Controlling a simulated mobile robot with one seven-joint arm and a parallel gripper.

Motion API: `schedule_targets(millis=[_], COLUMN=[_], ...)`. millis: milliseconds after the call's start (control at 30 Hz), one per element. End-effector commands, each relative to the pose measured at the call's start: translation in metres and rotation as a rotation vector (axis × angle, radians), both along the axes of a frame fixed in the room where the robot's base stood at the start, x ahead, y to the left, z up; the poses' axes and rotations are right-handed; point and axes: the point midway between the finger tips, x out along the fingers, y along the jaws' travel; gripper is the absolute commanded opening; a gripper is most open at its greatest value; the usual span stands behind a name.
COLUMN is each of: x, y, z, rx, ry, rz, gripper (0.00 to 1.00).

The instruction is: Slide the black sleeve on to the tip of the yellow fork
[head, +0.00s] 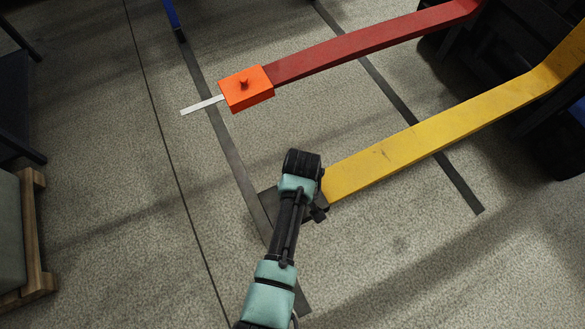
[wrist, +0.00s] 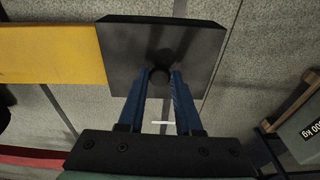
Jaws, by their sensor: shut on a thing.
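The black sleeve (wrist: 122,45) is a dark square block with a round knob on top. My gripper (wrist: 160,78) is shut on that knob, its two blue fingers on either side. The yellow fork (wrist: 50,54) comes in from the left in the wrist view and meets the sleeve's left edge in line with it. I cannot tell how much of its tip is inside. In the head view, the yellow fork (head: 420,142) runs to the upper right, and the sleeve (head: 267,203) shows partly beside my arm, which hides the join and the fingers.
A red fork (head: 370,42) bears an orange sleeve (head: 246,90) with a knob, and a pale strip (head: 202,105) lies beyond its tip. A pallet with a grey load (head: 12,235) stands at the left. Dark strips cross the floor; open floor lies at the lower right.

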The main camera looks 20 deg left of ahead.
Motion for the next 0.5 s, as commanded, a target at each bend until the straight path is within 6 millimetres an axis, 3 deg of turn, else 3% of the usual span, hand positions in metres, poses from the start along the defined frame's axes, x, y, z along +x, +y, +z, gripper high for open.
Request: schedule_targets(millis=[500], x=[0.013], y=[-0.01], z=[0.0], rx=[0.002], ry=[-0.001], rz=[-0.002], gripper=[0.0])
